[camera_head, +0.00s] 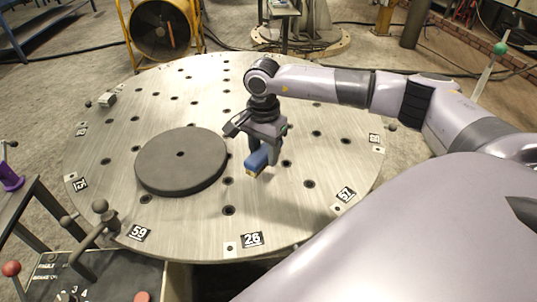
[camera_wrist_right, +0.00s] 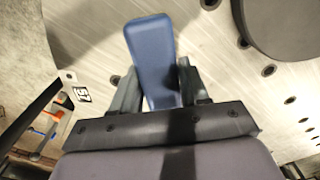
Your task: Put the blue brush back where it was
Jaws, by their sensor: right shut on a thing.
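The blue brush (camera_head: 257,160) has a blue block body with a yellowish lower edge in the head view. My right gripper (camera_head: 264,158) is shut on it over the round metal table (camera_head: 215,235), to the right of the dark disc. I cannot tell whether the brush touches the table top. In the right wrist view the brush (camera_wrist_right: 153,60) sits between the two fingers of my right gripper (camera_wrist_right: 155,85) and sticks out past them. My left gripper is not in view.
A thick dark disc (camera_head: 181,160) lies on the table left of the brush. The table has several holes and number plates. A small pale block (camera_head: 107,99) stands at its far left edge. A lever console (camera_head: 90,275) is at the lower left. Table right of the gripper is clear.

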